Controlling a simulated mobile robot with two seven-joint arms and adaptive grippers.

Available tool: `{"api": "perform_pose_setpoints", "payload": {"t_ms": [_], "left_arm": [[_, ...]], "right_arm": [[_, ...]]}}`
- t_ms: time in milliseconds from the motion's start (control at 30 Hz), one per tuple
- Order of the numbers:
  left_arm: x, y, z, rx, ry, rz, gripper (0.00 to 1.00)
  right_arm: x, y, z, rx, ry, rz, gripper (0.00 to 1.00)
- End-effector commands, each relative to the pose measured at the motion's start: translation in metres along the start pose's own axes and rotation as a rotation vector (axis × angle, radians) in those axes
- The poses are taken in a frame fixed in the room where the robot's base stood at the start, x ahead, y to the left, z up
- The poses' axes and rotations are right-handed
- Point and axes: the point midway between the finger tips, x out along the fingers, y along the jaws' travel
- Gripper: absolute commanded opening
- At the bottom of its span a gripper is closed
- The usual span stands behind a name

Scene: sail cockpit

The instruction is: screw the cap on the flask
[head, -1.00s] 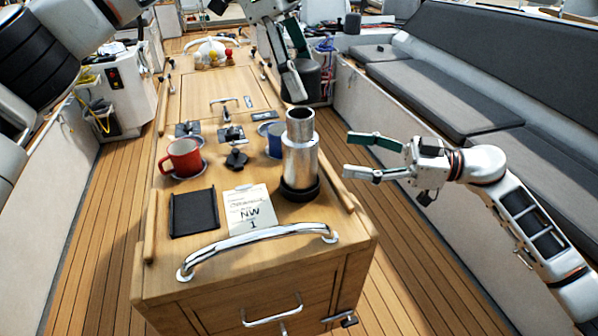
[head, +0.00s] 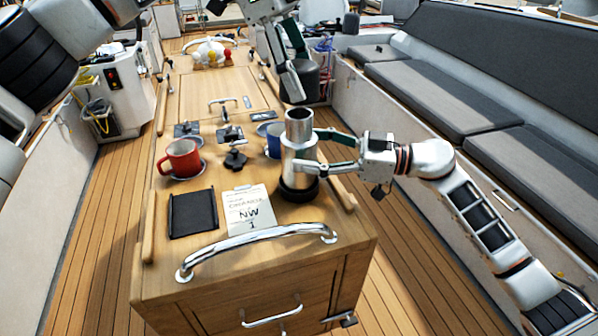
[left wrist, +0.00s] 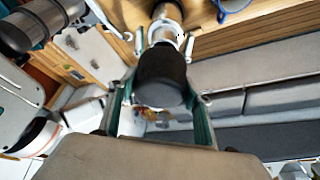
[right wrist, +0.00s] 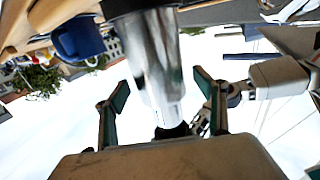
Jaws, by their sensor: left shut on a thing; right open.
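The silver flask (head: 298,155) stands upright near the table's front right, its open mouth facing up and its base in a dark round holder (head: 298,190). My left gripper (head: 300,82) is shut on the dark grey cap (head: 309,78), above and slightly behind the flask's mouth, apart from it. The cap (left wrist: 163,75) shows between the fingers in the left wrist view. My right gripper (head: 319,150) is open at the flask's right side, with its fingers reaching around the body. In the right wrist view the flask (right wrist: 155,60) lies between the spread fingers; contact is not clear.
A red mug (head: 182,158) and a blue mug (head: 274,140) stand on the wooden table. A dark tray (head: 194,213), a paper note (head: 248,210) and a black knob (head: 235,158) lie left of the flask. A chrome rail (head: 255,234) crosses the front edge.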

Motion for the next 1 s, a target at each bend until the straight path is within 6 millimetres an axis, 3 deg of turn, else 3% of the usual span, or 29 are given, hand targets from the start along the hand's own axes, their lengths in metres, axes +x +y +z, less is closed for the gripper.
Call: {"api": "perform_pose_setpoints", "payload": {"t_ms": [200,567,600,800,833,1000], "left_arm": [[0.0,0.0,0.0,0.0,0.0,0.0,0.28],[0.0,0.0,0.0,0.0,0.0,0.0,0.28],[0.0,0.0,0.0,0.0,0.0,0.0,0.28],[0.0,0.0,0.0,0.0,0.0,0.0,0.28],[0.0,0.0,0.0,0.0,0.0,0.0,0.28],[0.009,0.0,0.005,0.0,0.001,0.001,0.28]], "right_arm": [[0.021,0.0,0.0,0.002,0.001,0.001,0.71],[0.025,0.001,0.0,0.0,-0.001,0.001,0.71],[0.025,0.001,0.0,0.001,-0.001,0.001,0.68],[0.024,0.001,0.001,0.001,-0.001,0.001,0.16],[0.024,0.001,0.001,0.001,-0.001,0.001,0.12],[0.024,0.001,0.001,0.001,-0.001,0.001,0.12]]}}
